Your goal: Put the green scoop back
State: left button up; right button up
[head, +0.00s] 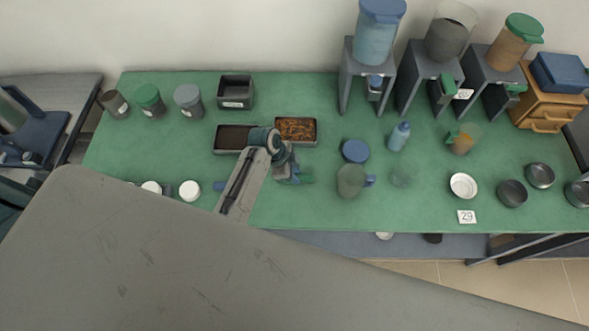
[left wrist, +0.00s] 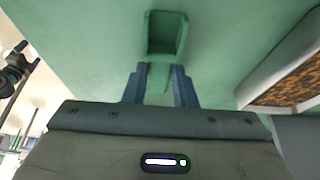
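The green scoop (head: 306,180) is at my left gripper (head: 289,174), just in front of the two shallow trays, over the green mat. In the left wrist view the scoop (left wrist: 165,35) shows its open square bowl pointing away from me. Its handle (left wrist: 157,76) lies between the two blue fingers of my left gripper (left wrist: 160,84), which close in on both sides of it. In the head view the fingers are small and partly hidden by the wrist. I cannot tell whether the scoop touches the mat. My right gripper is not in view.
A tray of orange-brown pieces (head: 296,142) and a dark-filled tray (head: 232,151) stand behind the gripper. A black bin (head: 236,93), lidded jars (head: 149,100), a blue lid (head: 355,151), a jug (head: 350,181) and dispensers (head: 367,75) surround them. Several bowls (head: 463,186) stand right.

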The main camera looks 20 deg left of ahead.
pick_arm(q)
jog(key=o, duration=1)
jog(key=shift+s+a+r, duration=0.1)
jog(key=shift+s+a, duration=0.15)
jog(key=shift+s, duration=0.25)
jog(key=shift+r, duration=0.15)
jog(key=b+v, duration=0.3)
jog(key=v, duration=0.8)
jog(key=shift+a+r, duration=0.15)
jog(key=shift+r, duration=0.2)
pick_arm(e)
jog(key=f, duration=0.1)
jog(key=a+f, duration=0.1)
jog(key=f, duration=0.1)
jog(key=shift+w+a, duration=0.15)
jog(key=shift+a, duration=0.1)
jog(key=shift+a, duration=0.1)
